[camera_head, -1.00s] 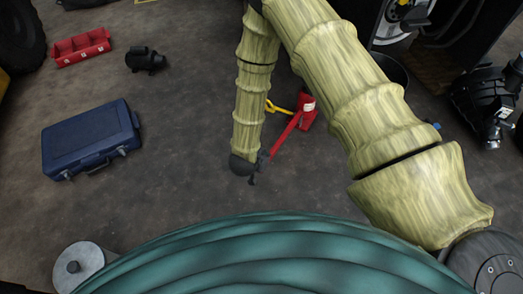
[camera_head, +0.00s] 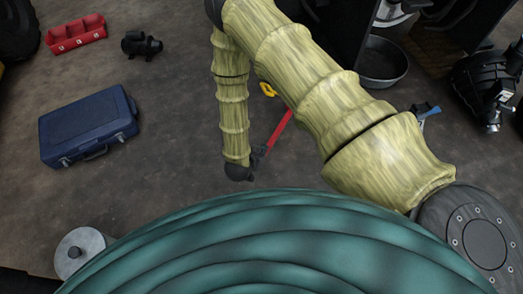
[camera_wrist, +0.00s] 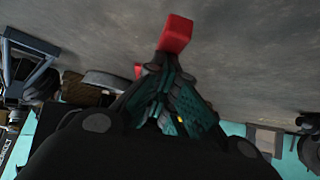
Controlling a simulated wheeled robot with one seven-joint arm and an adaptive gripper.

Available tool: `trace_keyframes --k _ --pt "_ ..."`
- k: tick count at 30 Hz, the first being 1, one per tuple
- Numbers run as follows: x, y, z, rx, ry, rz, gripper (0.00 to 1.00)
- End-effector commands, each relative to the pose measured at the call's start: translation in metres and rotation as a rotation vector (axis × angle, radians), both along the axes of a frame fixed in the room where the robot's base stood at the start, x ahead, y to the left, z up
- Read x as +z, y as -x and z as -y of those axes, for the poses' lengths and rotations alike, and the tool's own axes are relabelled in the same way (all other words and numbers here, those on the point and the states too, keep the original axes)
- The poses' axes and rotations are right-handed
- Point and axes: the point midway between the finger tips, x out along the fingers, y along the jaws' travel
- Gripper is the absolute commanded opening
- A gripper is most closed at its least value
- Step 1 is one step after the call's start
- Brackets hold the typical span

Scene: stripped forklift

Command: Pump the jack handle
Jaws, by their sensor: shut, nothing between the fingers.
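The jack's red handle (camera_head: 278,131) slants down toward my gripper in the head view. The jack body is hidden behind my arm; a yellow part (camera_head: 267,90) shows at the arm's edge. My gripper (camera_head: 258,154) is small and dark there, close to the handle's lower end. In the wrist view my gripper (camera_wrist: 165,78) has its fingers drawn together. A red block-shaped piece (camera_wrist: 176,34), which looks like part of the handle, shows just past the fingertips. I cannot tell whether they touch it.
A blue toolbox (camera_head: 88,125) lies on the floor at left. A red tray (camera_head: 76,34) and a small black motor-like part (camera_head: 141,45) lie behind it. A dark round pan (camera_head: 384,64) and black machinery (camera_head: 487,82) are at right. The floor between toolbox and gripper is clear.

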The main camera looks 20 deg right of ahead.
Motion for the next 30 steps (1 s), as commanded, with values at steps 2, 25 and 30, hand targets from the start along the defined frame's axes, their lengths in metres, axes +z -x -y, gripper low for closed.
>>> trace_keyframes --k 2,25,30 --pt "-0.012 0.001 0.003 -0.003 -0.004 -0.006 0.0" --pt "0.056 0.006 -0.009 0.003 0.001 0.006 0.0" --pt "0.079 0.021 -0.027 0.003 0.001 0.006 0.0"
